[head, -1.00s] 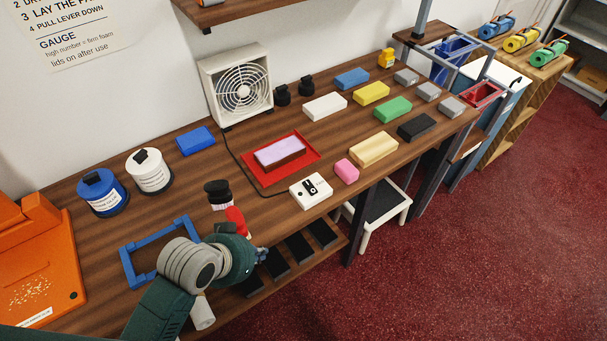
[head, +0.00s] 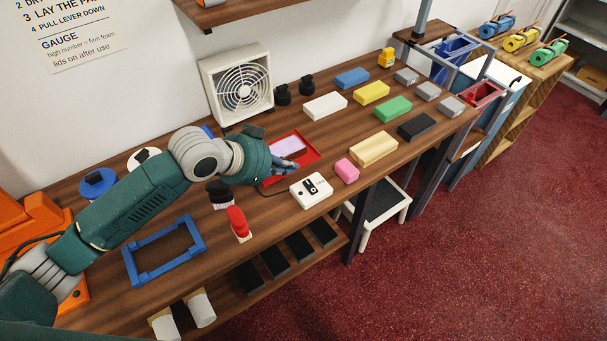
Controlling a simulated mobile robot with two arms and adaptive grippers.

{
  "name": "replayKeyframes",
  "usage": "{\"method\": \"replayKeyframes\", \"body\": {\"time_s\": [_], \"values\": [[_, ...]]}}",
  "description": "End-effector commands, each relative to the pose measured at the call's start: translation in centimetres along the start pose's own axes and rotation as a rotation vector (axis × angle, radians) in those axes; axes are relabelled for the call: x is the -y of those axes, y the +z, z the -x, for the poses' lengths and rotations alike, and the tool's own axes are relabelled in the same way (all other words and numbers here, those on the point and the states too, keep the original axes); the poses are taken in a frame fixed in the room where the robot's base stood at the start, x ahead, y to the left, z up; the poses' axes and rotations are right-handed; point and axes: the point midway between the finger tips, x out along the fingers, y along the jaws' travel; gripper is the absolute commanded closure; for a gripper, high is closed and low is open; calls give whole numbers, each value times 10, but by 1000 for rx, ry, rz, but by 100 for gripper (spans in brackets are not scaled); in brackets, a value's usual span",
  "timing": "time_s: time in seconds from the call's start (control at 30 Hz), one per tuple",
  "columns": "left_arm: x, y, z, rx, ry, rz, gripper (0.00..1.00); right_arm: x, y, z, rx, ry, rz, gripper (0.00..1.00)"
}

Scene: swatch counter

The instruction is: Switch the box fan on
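The white box fan (head: 237,88) stands at the back of the counter against the wall, its round grille facing out. A white switch box (head: 311,190) with dark markings on top lies near the counter's front edge. A dark cord meets its left side; part of the cord's run is hidden by my arm. My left gripper (head: 287,168) is above the red tray's front part, just left of and behind the switch box, apart from it as far as I can see. Its fingers are small and seen from behind, so their opening is unclear. My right gripper is not in view.
The red tray (head: 311,153) holds a lilac-topped block (head: 288,146). A pink block (head: 346,170) sits right of the switch box. Coloured blocks fill the right side.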

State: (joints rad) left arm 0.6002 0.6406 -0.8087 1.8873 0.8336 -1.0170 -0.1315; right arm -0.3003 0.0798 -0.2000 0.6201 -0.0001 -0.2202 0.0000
Motion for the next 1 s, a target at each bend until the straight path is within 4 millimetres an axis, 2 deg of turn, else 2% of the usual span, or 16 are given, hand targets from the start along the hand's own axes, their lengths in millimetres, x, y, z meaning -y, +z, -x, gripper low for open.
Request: {"method": "replayKeyframes", "body": {"time_s": [0.37, 0.4, 0.63, 1.0], "values": [[-1, -2, -78, 1, 1, 2, 100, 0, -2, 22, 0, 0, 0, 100], [0, 5, -82, 5, 1, 3, 100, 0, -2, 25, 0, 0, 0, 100], [0, 24, -101, 2, -1, 1, 100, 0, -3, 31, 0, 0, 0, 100], [0, 28, -105, 0, -1, 0, 100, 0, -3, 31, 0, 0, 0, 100]]}}
